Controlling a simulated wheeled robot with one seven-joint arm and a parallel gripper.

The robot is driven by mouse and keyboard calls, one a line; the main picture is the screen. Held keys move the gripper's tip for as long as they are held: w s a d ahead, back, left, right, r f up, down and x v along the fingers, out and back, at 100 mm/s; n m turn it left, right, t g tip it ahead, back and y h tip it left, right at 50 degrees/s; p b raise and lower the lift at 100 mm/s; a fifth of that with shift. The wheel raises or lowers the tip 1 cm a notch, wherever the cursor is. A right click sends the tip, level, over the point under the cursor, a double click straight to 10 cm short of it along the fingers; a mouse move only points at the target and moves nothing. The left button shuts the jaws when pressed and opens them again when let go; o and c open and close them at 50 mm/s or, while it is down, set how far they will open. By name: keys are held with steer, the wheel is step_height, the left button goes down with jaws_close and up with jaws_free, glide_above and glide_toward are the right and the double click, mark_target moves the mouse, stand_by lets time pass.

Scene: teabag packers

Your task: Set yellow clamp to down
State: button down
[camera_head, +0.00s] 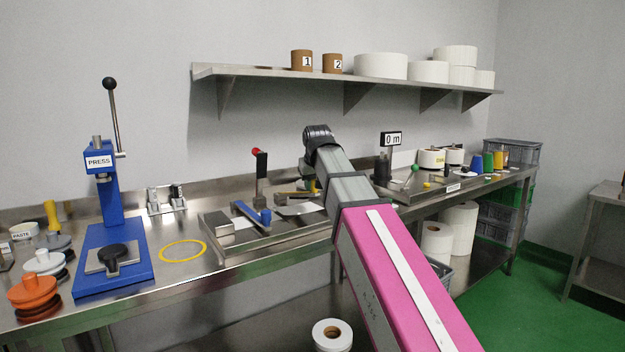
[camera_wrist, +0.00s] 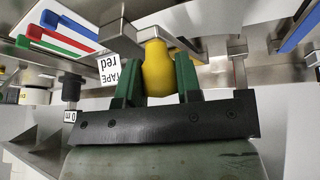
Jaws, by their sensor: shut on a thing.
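My gripper (camera_wrist: 158,82) has its two green fingers on either side of the yellow clamp's bulb-shaped handle (camera_wrist: 157,66) in the wrist view and is shut on it. The handle joins a grey metal block above it in that picture. How far the clamp is tilted cannot be told. In the head view my arm hides most of the clamp and my fingertips; a small yellow spot (camera_head: 318,184) shows beside the wrist, and I cannot tell for sure that it is the clamp.
On the steel tray left of my arm, a lever with a red knob (camera_head: 258,165) stands upright and a blue-handled lever (camera_head: 264,215) lies low. A blue press (camera_head: 110,240) stands further left.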

steer(key=shift+t+y, duration=0.5)
steer(key=shift+t, duration=0.2)
steer(key=f, duration=0.2)
steer(key=s+f, duration=0.1)
steer(key=f, duration=0.1)
steer(key=d+f, duration=0.1)
steer(key=f, duration=0.1)
steer(key=shift+s, duration=0.35)
steer(key=shift+d+f, duration=0.1)
steer(key=shift+f, duration=0.45)
steer(key=c, duration=0.8)
jaws_free()
steer(key=shift+s+r, duration=0.1)
steer(key=v, duration=1)
steer(key=shift+s+r, duration=0.15)
steer(key=shift+r, duration=0.05)
